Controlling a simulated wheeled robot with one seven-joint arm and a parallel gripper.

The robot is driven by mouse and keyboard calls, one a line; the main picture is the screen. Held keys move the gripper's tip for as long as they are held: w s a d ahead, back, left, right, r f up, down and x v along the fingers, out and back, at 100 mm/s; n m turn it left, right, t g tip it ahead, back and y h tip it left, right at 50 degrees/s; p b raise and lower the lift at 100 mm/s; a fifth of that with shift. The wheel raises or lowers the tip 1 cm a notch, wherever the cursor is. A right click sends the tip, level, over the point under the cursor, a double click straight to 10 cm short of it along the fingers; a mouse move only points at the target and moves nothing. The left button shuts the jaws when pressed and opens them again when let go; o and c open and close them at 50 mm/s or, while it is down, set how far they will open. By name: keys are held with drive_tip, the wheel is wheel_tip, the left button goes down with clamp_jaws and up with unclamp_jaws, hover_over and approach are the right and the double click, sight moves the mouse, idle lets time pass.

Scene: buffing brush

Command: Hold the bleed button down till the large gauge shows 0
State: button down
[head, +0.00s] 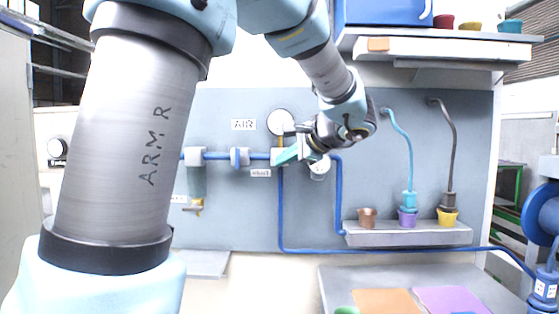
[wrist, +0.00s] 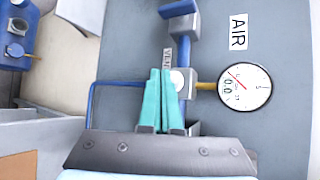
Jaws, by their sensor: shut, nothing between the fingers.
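The large gauge (wrist: 245,87) is a white dial with a red needle and a small readout that looks like 0.0. It also shows in the head view (head: 281,122). A white round cap (wrist: 178,80), which looks like the bleed button, sits on the grey pipe block beside the gauge's yellow stem. My gripper (wrist: 161,72) is shut and empty, its teal fingertips at the cap's left edge in the wrist view. I cannot tell whether they touch it. In the head view my gripper (head: 277,159) is at the block below the gauge, and the cap is hidden.
A small shelf (head: 408,235) with coloured cups is at the right. A worktop (head: 340,280) with coloured mats lies below. An overhead shelf (head: 430,48) holds a blue box.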

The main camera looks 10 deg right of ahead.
drive_tip(key=s, duration=0.2)
drive_tip(key=s+a+b, duration=0.1)
drive_tip(key=s, duration=0.1)
drive_tip(key=shift+s, duration=0.4)
drive_tip(key=shift+f, duration=0.1)
drive_tip(key=s+a+f+n+g+h, duration=0.2)
drive_tip(key=s+a+f+n+g, duration=0.1)
drive_tip(key=f, duration=0.6)
drive_tip(key=s+a+f+n+g+h, duration=0.2)
drive_tip(key=s+a+f+n+g, duration=0.1)
drive_tip(key=a+f+n, duration=0.3)
drive_tip(key=s+a+f+n+g+h, duration=0.2)
drive_tip(key=s+a+f+n, duration=0.3)
drive_tip(key=f, duration=0.8)
drive_tip(key=a+g, duration=0.1)
drive_tip(key=a, duration=0.2)
drive_tip(key=shift+s+f+n+g+h, duration=0.25)
drive_tip(key=shift+s+n+g+h, duration=0.05)
drive_tip(key=shift+s+g, duration=0.1)
drive_tip(key=shift+w, duration=0.1)
